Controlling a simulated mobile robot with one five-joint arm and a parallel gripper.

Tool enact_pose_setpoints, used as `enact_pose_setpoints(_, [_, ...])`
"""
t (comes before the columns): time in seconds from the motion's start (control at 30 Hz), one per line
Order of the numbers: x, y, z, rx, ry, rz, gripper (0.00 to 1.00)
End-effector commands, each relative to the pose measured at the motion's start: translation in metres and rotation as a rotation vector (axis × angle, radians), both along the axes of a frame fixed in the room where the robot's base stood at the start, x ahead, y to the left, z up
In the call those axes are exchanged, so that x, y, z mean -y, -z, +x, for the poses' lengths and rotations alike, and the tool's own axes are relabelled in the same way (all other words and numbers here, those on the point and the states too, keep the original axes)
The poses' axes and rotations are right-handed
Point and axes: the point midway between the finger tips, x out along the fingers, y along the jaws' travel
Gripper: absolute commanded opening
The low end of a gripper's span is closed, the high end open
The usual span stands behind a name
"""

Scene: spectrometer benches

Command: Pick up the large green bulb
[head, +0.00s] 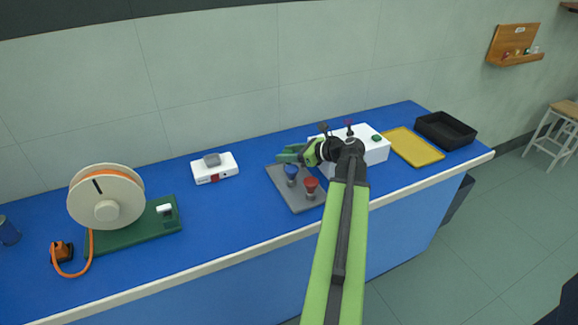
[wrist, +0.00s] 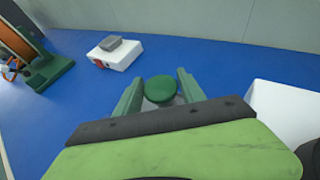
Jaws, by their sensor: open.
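A green bulb (wrist: 160,88) with a round flat top shows between my gripper's two fingers in the wrist view. Its lower part is mostly hidden, and I cannot tell whether the fingers touch it. My gripper (wrist: 160,77) is open around it. In the head view my gripper (head: 288,154) is over the far end of a grey tray (head: 292,200), and the green bulb cannot be told apart from the green fingers there.
A white box (head: 374,154) with small knobs is to the right. A yellow tray (head: 414,147) and black bin (head: 446,130) lie beyond. A white device (head: 214,170) sits left.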

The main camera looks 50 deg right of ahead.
Motion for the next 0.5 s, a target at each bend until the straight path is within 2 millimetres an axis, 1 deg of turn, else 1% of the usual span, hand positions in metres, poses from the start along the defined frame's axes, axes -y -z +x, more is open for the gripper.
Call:
enact_pose_setpoints(0.13, [0.0004,-0.0011,-0.0008,0.000,0.001,0.000,0.46])
enact_pose_setpoints(0.4, [0.0007,-0.0011,-0.0012,0.000,0.001,0.000,0.10])
enact_pose_setpoints(0.47, [0.0008,-0.0012,-0.0013,0.000,0.002,-0.001,0.02])
enact_pose_setpoints(0.5, [0.0009,-0.0012,-0.0014,0.000,0.002,-0.001,0.00])
